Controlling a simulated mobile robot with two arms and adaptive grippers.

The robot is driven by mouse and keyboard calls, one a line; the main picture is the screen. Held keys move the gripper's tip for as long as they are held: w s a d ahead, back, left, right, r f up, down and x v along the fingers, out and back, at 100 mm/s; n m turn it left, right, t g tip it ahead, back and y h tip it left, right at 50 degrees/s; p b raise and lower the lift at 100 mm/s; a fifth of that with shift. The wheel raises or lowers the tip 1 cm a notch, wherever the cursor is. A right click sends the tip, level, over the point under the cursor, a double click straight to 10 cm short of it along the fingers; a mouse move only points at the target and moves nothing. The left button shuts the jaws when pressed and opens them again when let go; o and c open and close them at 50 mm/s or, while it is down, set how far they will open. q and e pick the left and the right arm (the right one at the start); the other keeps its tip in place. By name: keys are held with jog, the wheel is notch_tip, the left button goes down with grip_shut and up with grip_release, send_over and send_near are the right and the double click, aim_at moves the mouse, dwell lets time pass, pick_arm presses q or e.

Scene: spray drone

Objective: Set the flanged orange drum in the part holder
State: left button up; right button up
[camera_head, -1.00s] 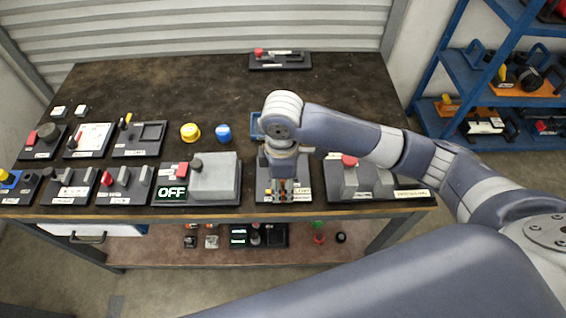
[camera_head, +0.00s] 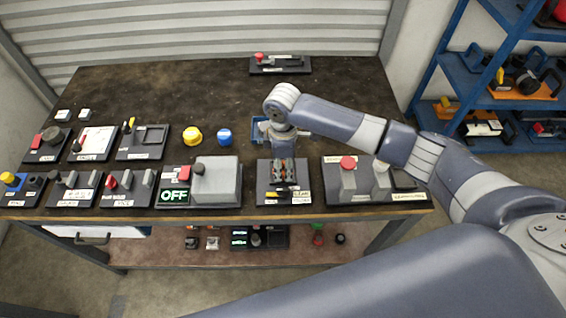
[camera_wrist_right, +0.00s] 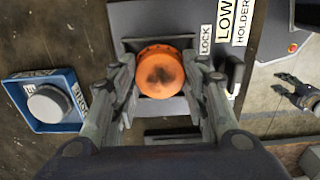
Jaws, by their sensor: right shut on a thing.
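My right gripper (camera_head: 284,176) is over the part holder (camera_head: 263,190), a dark plate with white labels near the table's front edge. In the right wrist view, the gripper (camera_wrist_right: 162,90) is shut on the orange drum (camera_wrist_right: 160,62), one finger on each side. The drum's round top faces the camera and has a dark middle. It is in line with the square recess of the holder (camera_wrist_right: 205,14); I cannot tell how deep it sits. The fingers hide its sides and flange. A small dark two-pronged shape at the right edge looks like my left gripper (camera_wrist_right: 290,90), open and empty.
A blue tray (camera_wrist_right: 20,98) with a grey round part is beside the holder. The grey OFF box (camera_head: 222,180) stands left of the holder, and a panel with a red button (camera_head: 347,163) stands right. Yellow (camera_head: 192,136) and blue (camera_head: 224,137) pieces lie behind.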

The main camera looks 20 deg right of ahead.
aim_at(283, 168)
jog(key=shift+f, duration=0.1)
jog(key=o, duration=0.9)
jog(key=shift+o, duration=0.7)
pick_arm(q)
jog(key=shift+s+a+f+b, duration=0.1)
jog(key=shift+s+f+b, duration=0.35)
jog(key=shift+f+b, duration=0.1)
pick_arm(e)
notch_tip(283, 168, up, 12)
jog(key=shift+r, duration=0.2)
